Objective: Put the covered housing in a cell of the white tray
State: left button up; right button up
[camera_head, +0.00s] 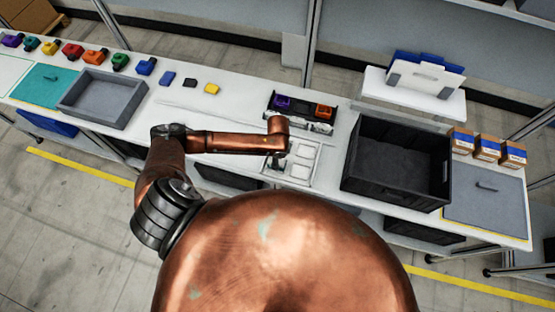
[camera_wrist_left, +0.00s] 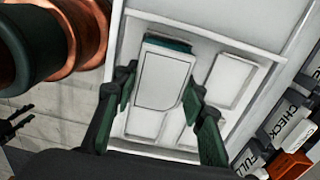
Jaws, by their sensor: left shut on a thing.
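The white tray (camera_head: 316,172) lies on the bench, and its shallow cells show in the left wrist view (camera_wrist_left: 256,52). My left gripper (camera_wrist_left: 158,108) is over the tray, with its green fingers on both sides of the covered housing. The housing (camera_wrist_left: 162,76) has a pale flat cover on top and a teal edge at its far end. It is held over the upper left part of the tray; I cannot tell whether it touches the cell floor. In the head view my left wrist hides the housing and part of the tray. My right gripper is out of view.
A black fixture (camera_head: 302,124) with purple and orange blocks stands just behind the tray. A large black crate (camera_head: 385,190) is close on the right. A grey bin (camera_head: 103,97) and several coloured housings are at the left. The bench left of the tray is mostly clear.

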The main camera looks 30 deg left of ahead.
pick_arm(q)
jog(key=shift+f, duration=0.65)
dwell(0.3)
jog(key=o, duration=1.3)
jog(key=shift+r, duration=0.15)
notch_tip(320, 180, up, 12)
jog(key=shift+f, duration=0.1)
